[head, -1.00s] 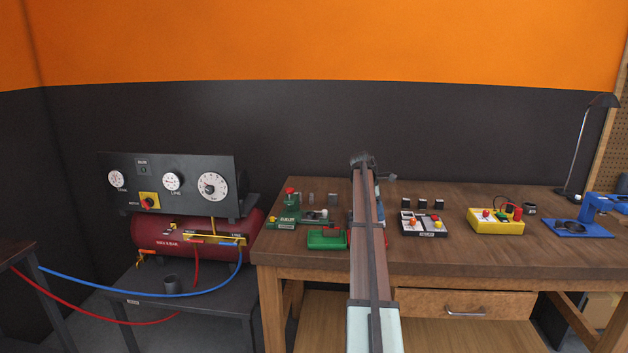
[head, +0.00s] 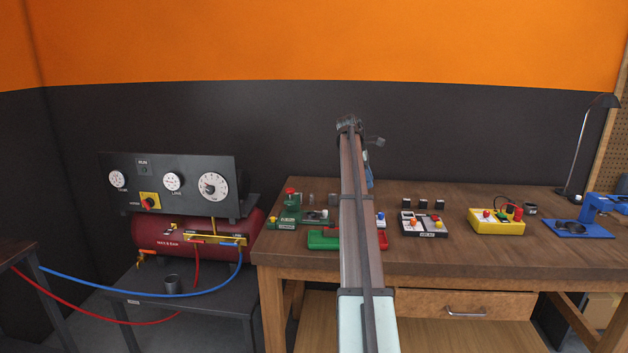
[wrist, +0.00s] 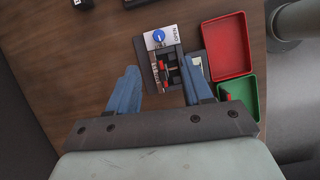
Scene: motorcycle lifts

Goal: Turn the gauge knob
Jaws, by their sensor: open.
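My gripper (wrist: 159,84) is open and empty, with its two blue fingers apart. In the wrist view a small unit with a blue knob (wrist: 159,36) on a white plate lies beyond and between the fingertips. The blue knob also shows in the head view (head: 380,217), just right of my arm, which hides most of that unit. My gripper is above the bench, apart from the knob. Round white gauge dials, a large one (head: 212,187) and two smaller ones, sit on the dark panel at left. I cannot tell which part is the gauge knob.
On the wooden bench (head: 470,260) are a green unit (head: 288,217), a red tray (wrist: 227,47), a green tray (head: 322,240), a switch unit (head: 424,224) and a yellow box (head: 496,221). A red compressor tank (head: 170,238) stands left, with hoses.

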